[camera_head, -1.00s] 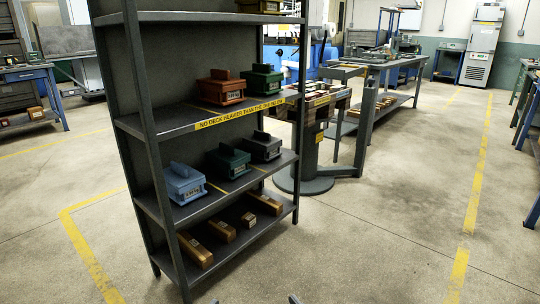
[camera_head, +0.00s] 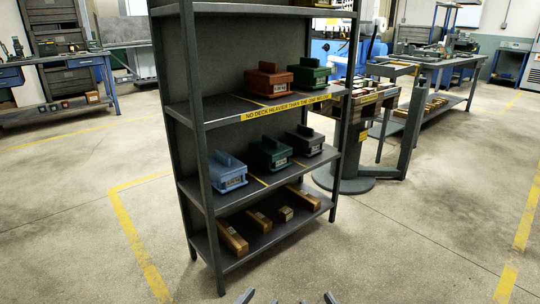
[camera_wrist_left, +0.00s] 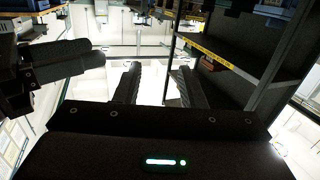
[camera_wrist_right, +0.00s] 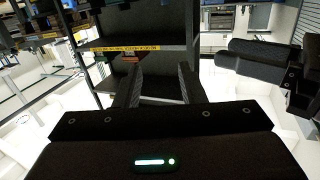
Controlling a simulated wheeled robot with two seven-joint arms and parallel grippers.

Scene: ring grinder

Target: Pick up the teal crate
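A dark teal crate (camera_head: 270,154) with a raised handle sits upright on the middle shelf in the head view, between a blue crate (camera_head: 227,173) and a black crate (camera_head: 305,140). A similar green crate (camera_head: 310,72) stands on the shelf above, beside a red-brown crate (camera_head: 268,79). My left gripper (camera_head: 260,299) shows only as fingertips at the bottom edge, in front of and apart from the shelf. Both left fingers stand apart and empty in the left wrist view (camera_wrist_left: 158,88). My right gripper (camera_wrist_right: 159,88) is also open and empty in its wrist view.
The dark shelf rack (camera_head: 203,150) bears a yellow warning label (camera_head: 286,107). Several wooden blocks (camera_head: 260,221) lie on its bottom shelf. A round-based stand (camera_head: 345,180) is close behind right. Blue benches (camera_head: 60,80) stand back left. Floor in front and right is clear.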

